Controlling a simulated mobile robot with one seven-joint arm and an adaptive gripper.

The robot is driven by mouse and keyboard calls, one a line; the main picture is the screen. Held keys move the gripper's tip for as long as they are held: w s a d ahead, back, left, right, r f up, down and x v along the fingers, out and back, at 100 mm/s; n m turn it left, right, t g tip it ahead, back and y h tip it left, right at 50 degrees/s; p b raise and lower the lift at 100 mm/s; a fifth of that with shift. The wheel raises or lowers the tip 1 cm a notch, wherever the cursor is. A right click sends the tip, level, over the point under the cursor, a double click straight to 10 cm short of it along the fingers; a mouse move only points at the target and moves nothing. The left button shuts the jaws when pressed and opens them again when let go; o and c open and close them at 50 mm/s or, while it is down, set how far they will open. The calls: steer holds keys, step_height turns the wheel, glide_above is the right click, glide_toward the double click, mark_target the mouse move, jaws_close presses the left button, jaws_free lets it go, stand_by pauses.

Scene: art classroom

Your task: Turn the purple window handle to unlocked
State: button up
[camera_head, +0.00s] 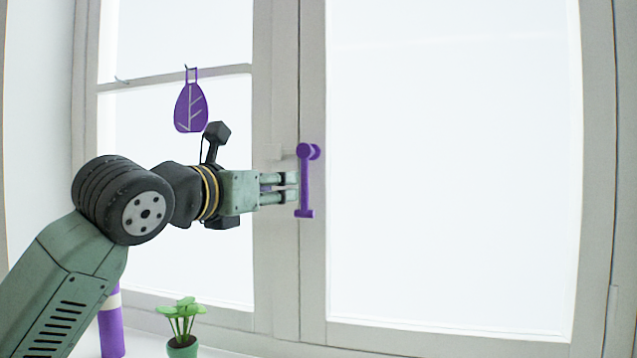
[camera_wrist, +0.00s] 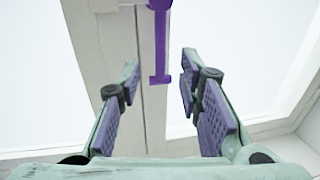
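The purple window handle (camera_head: 305,185) is mounted on the white frame between the two window panes. Its pivot is at the top and its grip hangs straight down. My gripper (camera_head: 294,188) is level with the lower part of the grip, just left of it in the head view. In the wrist view the handle (camera_wrist: 160,45) shows ahead, between and beyond the two fingers of my gripper (camera_wrist: 158,75). The fingers are spread apart with nothing between their pads. I see no contact with the handle.
A purple leaf-shaped ornament (camera_head: 191,107) hangs in front of the left pane, above my wrist. A green potted plant (camera_head: 183,330) and a purple and white cylinder (camera_head: 111,325) stand on the sill below my arm. The space before the right pane (camera_head: 450,180) is clear.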

mark_target(303, 184)
steer(key=p+x, duration=0.4)
steer(key=x, duration=0.6)
steer(key=shift+w+d, duration=0.1)
steer(key=shift+w, duration=0.05)
jaws_close()
stand_by(0.5)
